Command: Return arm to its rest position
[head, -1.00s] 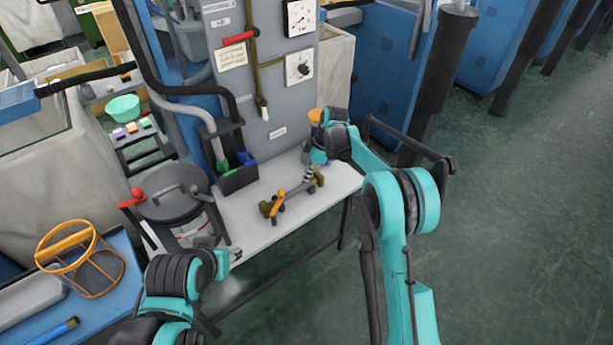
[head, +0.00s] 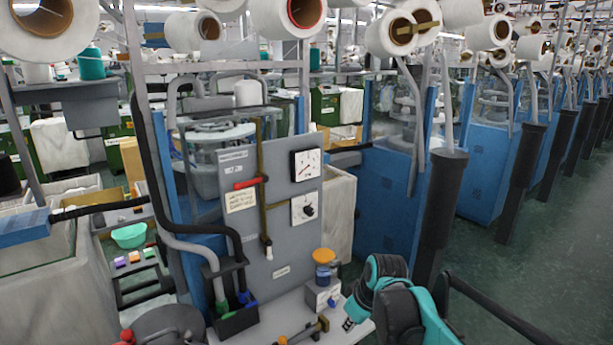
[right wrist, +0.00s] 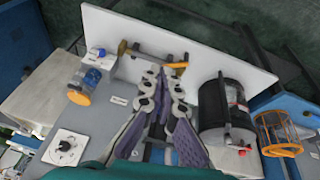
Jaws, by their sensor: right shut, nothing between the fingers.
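My right arm (head: 390,270), teal and black, comes in at the lower right of the head view, over the white bench (head: 285,308). Its gripper (head: 348,324) shows only partly, at the bench's right end. In the right wrist view the fingers of this gripper (right wrist: 165,76) are shut with nothing held. They point toward the bench and a brass fitting with an orange handle (right wrist: 150,55), which appears apart from them. My left arm and gripper are not in view.
A jar with an orange lid (head: 324,258) stands on a small grey box (head: 321,297), close to my right arm. A dark pot (head: 165,322) is at lower left. A grey panel with gauges (head: 280,215) rises behind the bench. An orange wire basket (right wrist: 280,130) shows in the right wrist view.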

